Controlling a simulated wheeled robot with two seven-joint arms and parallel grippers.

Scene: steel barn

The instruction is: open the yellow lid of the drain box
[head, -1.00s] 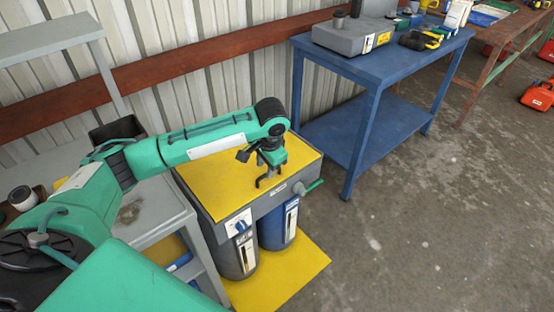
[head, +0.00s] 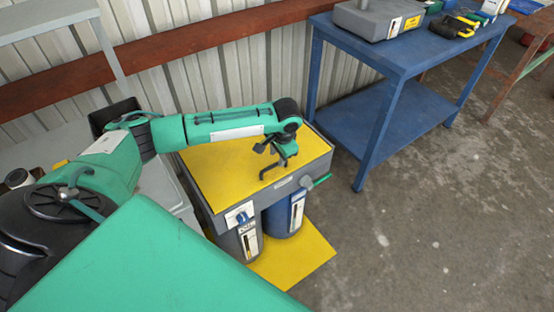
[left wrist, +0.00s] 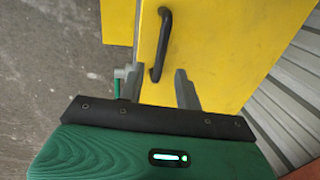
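The drain box (head: 320,165) is grey with a flat yellow lid (head: 225,170), which lies closed on top. In the left wrist view, the yellow lid (left wrist: 225,45) carries a black bar handle (left wrist: 163,40). My left gripper (head: 275,172) is over the lid, near its front right part. In the left wrist view my left gripper (left wrist: 158,85) is open, with its grey fingers apart. The near end of the handle shows between the fingertips; I cannot tell whether they touch it. My right gripper is not in view.
A blue workbench (head: 385,58) with a grey case (head: 378,20) on it stands right of the box. A green lever (head: 320,181) sticks out at the box's right front. A yellow floor plate (head: 300,262) lies below. Corrugated wall (head: 200,85) is behind; floor at right is clear.

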